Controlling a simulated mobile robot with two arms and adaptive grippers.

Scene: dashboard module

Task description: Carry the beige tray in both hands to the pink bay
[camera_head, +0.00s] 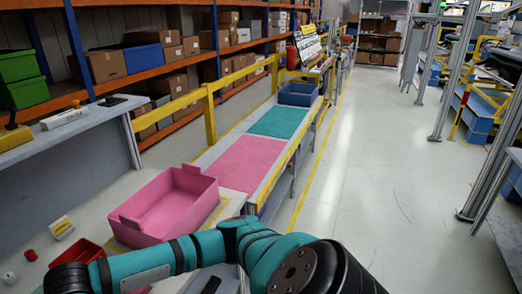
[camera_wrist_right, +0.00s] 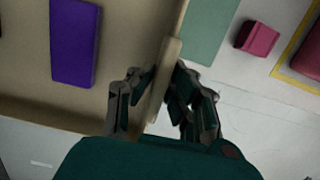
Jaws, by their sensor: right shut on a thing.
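In the right wrist view the beige tray (camera_wrist_right: 128,50) fills the left side, seen from above. A purple block (camera_wrist_right: 75,42) lies inside it. My right gripper (camera_wrist_right: 157,92) is shut on the tray's side wall, one finger inside and one outside. The pink bay (camera_head: 240,160) is a flat pink rectangle on the long bench in the head view, nearer than a teal rectangle (camera_head: 280,121). The beige tray cannot be made out clearly in the head view, and my arm covers the lower middle there. My left gripper is in neither view.
A pink open bin (camera_head: 170,204) stands beside the near end of the bench. A blue bin (camera_head: 298,93) sits at the far end. Yellow rails (camera_head: 209,117) edge the bench. A small red tray (camera_head: 80,254) lies at lower left. The floor (camera_head: 365,170) on the right is clear.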

